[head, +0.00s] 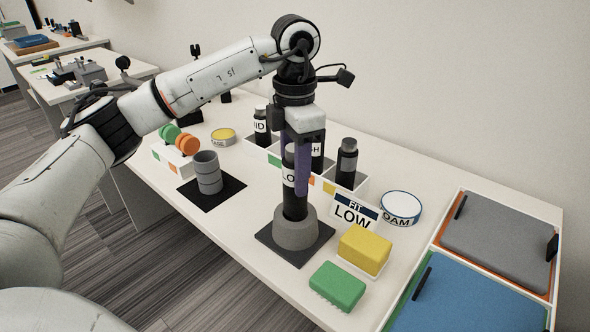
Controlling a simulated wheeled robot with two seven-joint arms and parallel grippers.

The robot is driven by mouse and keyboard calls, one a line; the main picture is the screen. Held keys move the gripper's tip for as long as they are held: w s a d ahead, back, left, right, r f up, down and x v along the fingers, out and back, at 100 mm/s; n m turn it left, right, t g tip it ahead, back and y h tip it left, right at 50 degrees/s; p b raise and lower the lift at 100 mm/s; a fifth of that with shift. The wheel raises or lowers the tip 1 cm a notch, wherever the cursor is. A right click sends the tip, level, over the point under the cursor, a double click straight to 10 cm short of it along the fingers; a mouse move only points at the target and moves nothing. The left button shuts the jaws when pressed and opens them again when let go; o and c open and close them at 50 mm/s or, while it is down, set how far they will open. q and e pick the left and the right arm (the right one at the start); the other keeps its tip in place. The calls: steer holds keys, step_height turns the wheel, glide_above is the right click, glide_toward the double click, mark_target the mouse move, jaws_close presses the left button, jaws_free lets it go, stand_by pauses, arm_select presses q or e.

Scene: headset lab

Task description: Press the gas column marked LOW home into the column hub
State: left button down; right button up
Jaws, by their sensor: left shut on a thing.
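The gas column marked LOW (289,178) is black with a white label, partly covered by my gripper. It stands about upright, its lower end at the top opening of the grey, cone-shaped column hub (296,234). How deep it sits in the hub cannot be told. The hub rests on a black square base. My left gripper (302,165) comes from above, shut on the column, with its purple finger along the column's side. A sign reading FIT LOW (352,215) stands just right of the column. My right gripper is not in view.
Behind is a white rack (329,186) with other black columns, one (347,162) at its right end. A grey stepped cylinder (208,172) stands left. A yellow sponge (364,249), green brush (338,286) and round tin (401,206) lie close right. Trays with grey and blue pads fill the right.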

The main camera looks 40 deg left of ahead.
mark_target(295, 200)
arm_select(q)
steer(key=shift+f+b, duration=2.2)
steer(key=shift+f, duration=1.3)
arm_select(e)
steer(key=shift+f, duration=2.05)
arm_select(q)
steer(key=c, duration=1)
jaws_free()
step_height(295, 200, up, 2)
steer(key=shift+w+r, duration=0.1)
step_height(295, 200, up, 8)
steer(key=shift+f+p, duration=0.25)
steer(key=shift+p, duration=0.5)
steer(key=shift+r, duration=0.25)
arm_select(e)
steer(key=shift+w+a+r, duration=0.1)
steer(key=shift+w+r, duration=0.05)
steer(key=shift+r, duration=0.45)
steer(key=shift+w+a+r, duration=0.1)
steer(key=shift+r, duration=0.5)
